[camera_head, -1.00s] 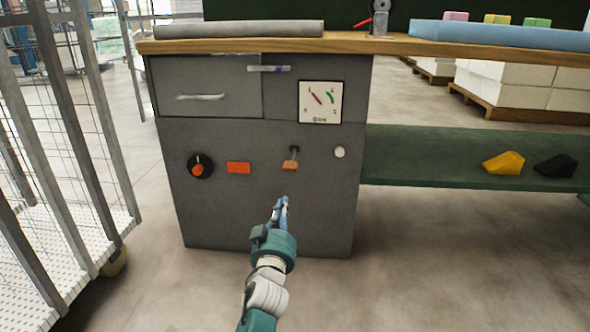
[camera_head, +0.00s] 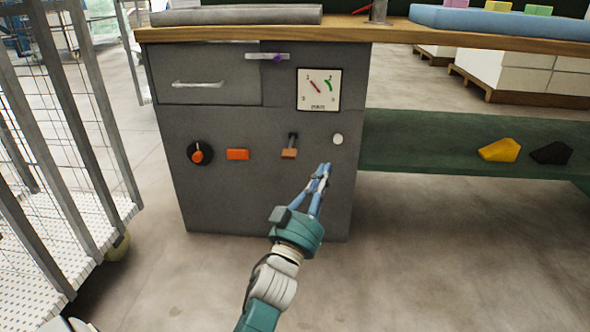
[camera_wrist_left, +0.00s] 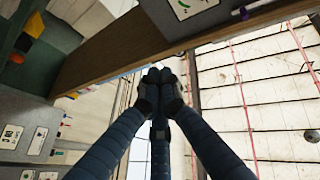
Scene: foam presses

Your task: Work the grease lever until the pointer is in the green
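The grease lever (camera_head: 289,151) is a small orange-brown handle at the lower end of a dark upright slot on the grey cabinet front. The gauge (camera_head: 318,89) is a white square dial above it. Its red pointer leans to the upper left, outside the green arc on the dial's right. My left gripper (camera_head: 323,169) is in front of the cabinet, to the right of and a little below the lever, apart from it. Its blue fingers come together at the tips with nothing between them, also in the left wrist view (camera_wrist_left: 160,78). My right gripper is not in view.
An orange-red knob (camera_head: 199,154), an orange button (camera_head: 237,155) and a white button (camera_head: 338,139) flank the lever. A wire cage trolley (camera_head: 95,130) stands at the left. Floor is clear in front of the cabinet.

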